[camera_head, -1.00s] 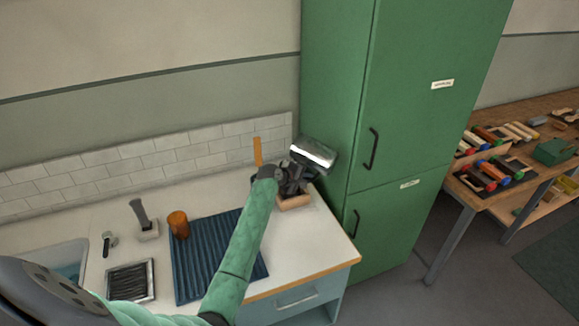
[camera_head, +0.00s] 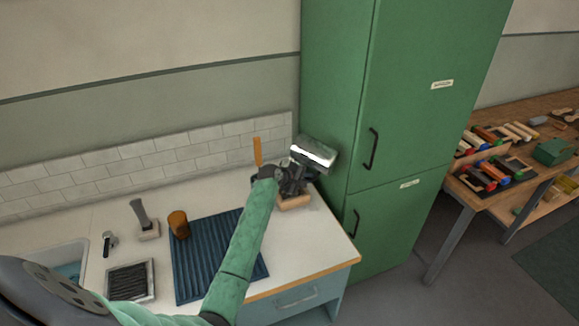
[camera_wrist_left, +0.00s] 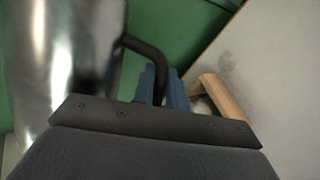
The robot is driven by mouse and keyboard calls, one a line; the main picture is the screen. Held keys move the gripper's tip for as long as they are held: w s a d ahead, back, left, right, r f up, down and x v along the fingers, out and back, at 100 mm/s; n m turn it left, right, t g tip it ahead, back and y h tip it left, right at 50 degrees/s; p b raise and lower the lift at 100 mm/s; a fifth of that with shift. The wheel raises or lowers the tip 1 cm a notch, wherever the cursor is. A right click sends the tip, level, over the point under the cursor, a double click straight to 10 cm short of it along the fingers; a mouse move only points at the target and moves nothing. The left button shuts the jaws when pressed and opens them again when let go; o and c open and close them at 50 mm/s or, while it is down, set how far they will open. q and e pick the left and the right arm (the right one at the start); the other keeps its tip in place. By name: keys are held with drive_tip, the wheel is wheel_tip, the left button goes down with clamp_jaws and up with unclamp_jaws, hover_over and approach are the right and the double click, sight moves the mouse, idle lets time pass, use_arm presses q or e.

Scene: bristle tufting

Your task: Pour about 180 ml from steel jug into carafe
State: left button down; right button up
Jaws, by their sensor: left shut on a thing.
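The steel jug (camera_head: 316,152) is shiny and held strongly tilted, close to the green cabinet's side, above the right end of the counter. My left gripper (camera_head: 291,181) is shut on the jug's dark handle. In the left wrist view the jug's steel body (camera_wrist_left: 70,60) fills the left, and its handle (camera_wrist_left: 150,52) runs between the blue finger pads (camera_wrist_left: 164,88). A tan wooden piece (camera_head: 294,203) shows beneath the gripper; it also shows in the left wrist view (camera_wrist_left: 222,98). I cannot make out the carafe clearly; the gripper and arm hide much there. No liquid stream is visible.
A blue ribbed mat (camera_head: 195,270) lies on the counter, with an amber cup (camera_head: 179,224) at its back left corner. A brush-like tool (camera_head: 141,215), a dark tray (camera_head: 130,281) and a sink (camera_head: 60,258) are further left. The green cabinet (camera_head: 335,90) closes off the right.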

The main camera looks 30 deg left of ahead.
drive_tip(key=shift+a, duration=0.4)
use_arm(q)
drive_tip(key=shift+r, duration=0.15)
use_arm(e)
drive_tip(key=shift+d+r, duration=0.15)
drive_tip(key=shift+d, duration=0.3)
use_arm(q)
drive_tip(key=shift+d, duration=0.1)
use_arm(e)
drive_tip(key=shift+a, duration=0.2)
drive_tip(key=shift+a, duration=0.25)
use_arm(q)
drive_tip(key=shift+r+h, duration=0.1)
drive_tip(key=shift+h, duration=0.2)
use_arm(e)
drive_tip(key=shift+d+r, duration=0.15)
drive_tip(key=shift+d, duration=0.3)
use_arm(q)
drive_tip(key=shift+r+p, duration=0.1)
drive_tip(key=shift+p, duration=0.25)
use_arm(e)
drive_tip(key=shift+a+r, duration=0.1)
drive_tip(key=shift+a, duration=0.3)
use_arm(q)
drive_tip(key=shift+d+n, duration=0.1)
drive_tip(key=shift+n, duration=0.2)
use_arm(e)
drive_tip(key=shift+d, duration=0.35)
